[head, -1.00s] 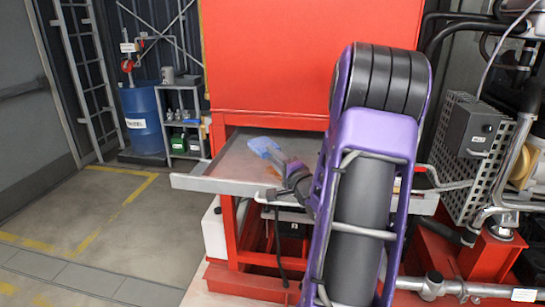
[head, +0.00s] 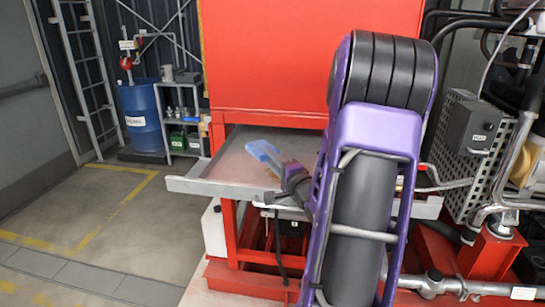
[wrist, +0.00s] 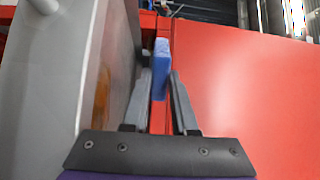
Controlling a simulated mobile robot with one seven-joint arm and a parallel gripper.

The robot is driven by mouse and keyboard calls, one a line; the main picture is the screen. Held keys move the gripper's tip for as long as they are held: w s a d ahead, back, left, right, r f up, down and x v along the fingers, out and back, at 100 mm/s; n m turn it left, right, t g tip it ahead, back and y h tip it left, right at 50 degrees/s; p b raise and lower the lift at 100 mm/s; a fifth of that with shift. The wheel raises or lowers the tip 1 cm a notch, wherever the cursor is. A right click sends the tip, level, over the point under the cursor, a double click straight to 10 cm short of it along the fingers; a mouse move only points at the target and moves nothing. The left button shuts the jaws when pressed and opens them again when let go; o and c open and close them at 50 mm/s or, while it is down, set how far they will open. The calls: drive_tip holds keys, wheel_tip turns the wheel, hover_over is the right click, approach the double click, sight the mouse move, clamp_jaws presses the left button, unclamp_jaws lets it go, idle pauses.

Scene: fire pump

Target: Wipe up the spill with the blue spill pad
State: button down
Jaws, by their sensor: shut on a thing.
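My gripper (wrist: 160,95) is shut on the blue spill pad (wrist: 161,70), which sticks out past the fingertips in the wrist view. In the head view the pad (head: 264,151) shows at the end of my arm, over the grey metal tray (head: 225,165). An orange-brown spill (wrist: 102,100) lies on the tray, to the left of the fingers in the wrist view. Only a small bit of the spill shows in the head view, near my gripper (head: 280,166). I cannot tell whether the pad touches the tray.
A red panel (head: 265,60) rises above and behind the tray. A raised lip (head: 225,191) runs along the tray's front edge. Pipes and a perforated guard (head: 466,160) stand at the right. A blue drum (head: 141,115) and a shelf stand at the back left. The floor at left is clear.

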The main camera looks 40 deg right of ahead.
drive_tip(key=shift+s+a+f+g, duration=0.15)
drive_tip(key=shift+s+a+f, duration=0.15)
drive_tip(key=shift+f, duration=0.25)
drive_tip(key=shift+s+a+f+g, duration=0.15)
drive_tip(key=shift+s+a+f, duration=0.15)
drive_tip(key=shift+f, duration=0.25)
drive_tip(key=shift+d, duration=0.15)
drive_tip(key=shift+w+d+r, duration=0.1)
drive_tip(key=shift+w+d, duration=0.85)
drive_tip(key=shift+d, duration=0.05)
drive_tip(key=shift+r, duration=0.15)
drive_tip(key=shift+w+d+r, duration=0.1)
drive_tip(key=shift+w+r, duration=0.05)
drive_tip(key=shift+r, duration=0.65)
